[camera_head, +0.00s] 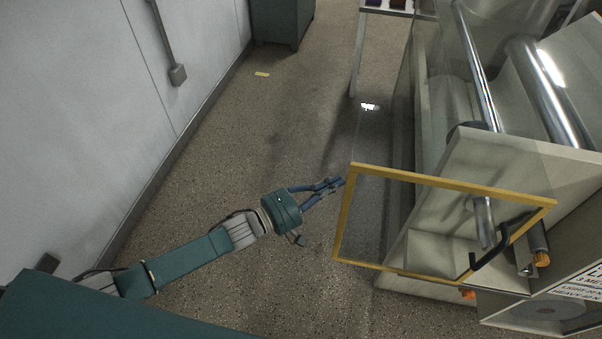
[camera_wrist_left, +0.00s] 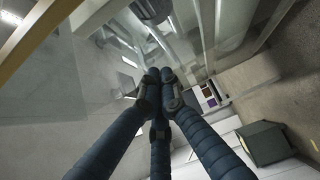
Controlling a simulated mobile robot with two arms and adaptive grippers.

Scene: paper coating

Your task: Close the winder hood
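The winder hood is a clear panel with a yellow frame (camera_head: 450,185) and a black handle (camera_head: 490,248) at its lower right. It stands tilted up in front of the machine's rollers. Its yellow edge (camera_wrist_left: 38,38) and clear sheet also show at the upper left of the left wrist view. My left gripper (camera_head: 341,183) reaches the hood's upper left corner in the head view. Its blue fingers (camera_wrist_left: 162,78) are drawn together at the tips, with nothing seen between them. I cannot tell whether they touch the frame. My right gripper is in neither view.
The coating machine (camera_head: 480,170), with shiny rollers (camera_head: 548,92), fills the right side. A grey wall (camera_head: 80,120) runs along the left. A green cabinet (camera_head: 282,22) stands at the back.

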